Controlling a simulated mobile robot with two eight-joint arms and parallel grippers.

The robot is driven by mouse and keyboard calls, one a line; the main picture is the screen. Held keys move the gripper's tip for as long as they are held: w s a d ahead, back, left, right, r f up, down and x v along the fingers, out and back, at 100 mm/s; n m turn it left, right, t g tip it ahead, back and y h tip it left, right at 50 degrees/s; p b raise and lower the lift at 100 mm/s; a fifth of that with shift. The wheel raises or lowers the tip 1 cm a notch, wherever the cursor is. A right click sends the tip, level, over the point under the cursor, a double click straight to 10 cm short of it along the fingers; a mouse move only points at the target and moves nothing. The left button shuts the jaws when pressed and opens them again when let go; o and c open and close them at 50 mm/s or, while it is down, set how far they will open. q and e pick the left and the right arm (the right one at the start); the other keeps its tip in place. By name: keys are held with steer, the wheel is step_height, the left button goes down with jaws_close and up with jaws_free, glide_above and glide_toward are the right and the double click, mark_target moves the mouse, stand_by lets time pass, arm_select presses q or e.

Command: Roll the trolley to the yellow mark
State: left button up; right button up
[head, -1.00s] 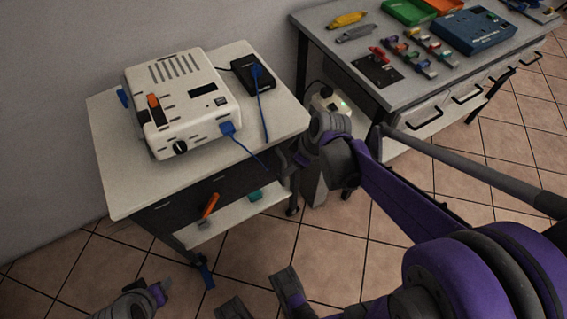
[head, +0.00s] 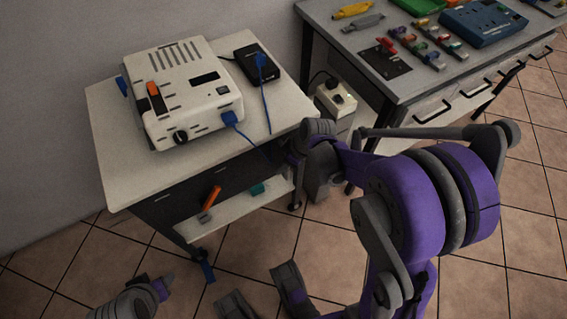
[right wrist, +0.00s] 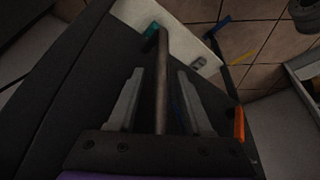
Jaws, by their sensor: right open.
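The trolley (head: 105,180) has a pale top, dark sides and a pale lower shelf, and stands at the left in the head view. My right gripper (right wrist: 160,72) is open, with a grey bar (right wrist: 162,90), seemingly the trolley's handle, between its two fingers. Gaps show on both sides of the bar. In the head view my right wrist is at the trolley's right side and hides the fingers. A yellow strip on the floor (right wrist: 242,57), probably the mark, shows in the right wrist view. I cannot make out my left gripper; grey and purple parts of mine show along the bottom edge.
On the trolley are a white device (head: 190,90) and a black box (head: 245,62) with a blue cable. Its shelf holds an orange-handled tool (head: 210,198) and a teal block (head: 257,189). A workbench (head: 395,85) and a socket box (head: 336,98) stand close on the right. Tiled floor is open in front.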

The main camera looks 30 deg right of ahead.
jaws_close()
stand_by(0.3)
stand_by(1.2)
